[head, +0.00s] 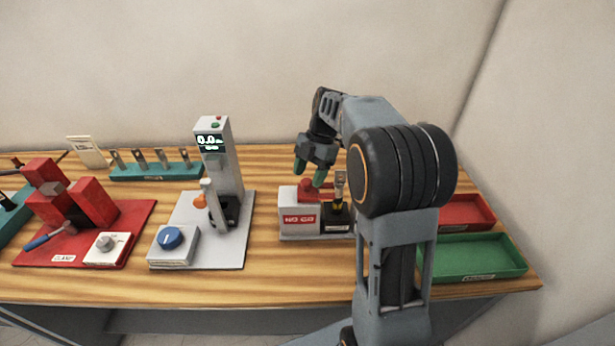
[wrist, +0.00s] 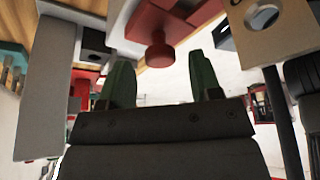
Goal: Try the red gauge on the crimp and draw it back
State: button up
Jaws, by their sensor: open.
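The red gauge (head: 308,188) sits at the white block marked NO GO (head: 299,219). In the wrist view its round red knob (wrist: 158,54) lies beyond and between my fingers, apart from them. My gripper (head: 310,174) is open and empty, pointing down just above the red gauge, with its green fingers spread. It also shows in the wrist view (wrist: 162,75). A small upright metal piece with a yellow part (head: 340,190), which may bear the crimp, stands in a black block right of the gauge.
A grey tester with a display (head: 212,150) stands left of the gauge block. Farther left are a red clamp fixture (head: 80,205) and a teal rack (head: 155,171) of metal pieces. A red tray (head: 467,212) and a green tray (head: 475,256) lie at right.

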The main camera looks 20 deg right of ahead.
jog(key=shift+x, duration=0.75)
jog(key=shift+c, duration=0.5)
grip_shut()
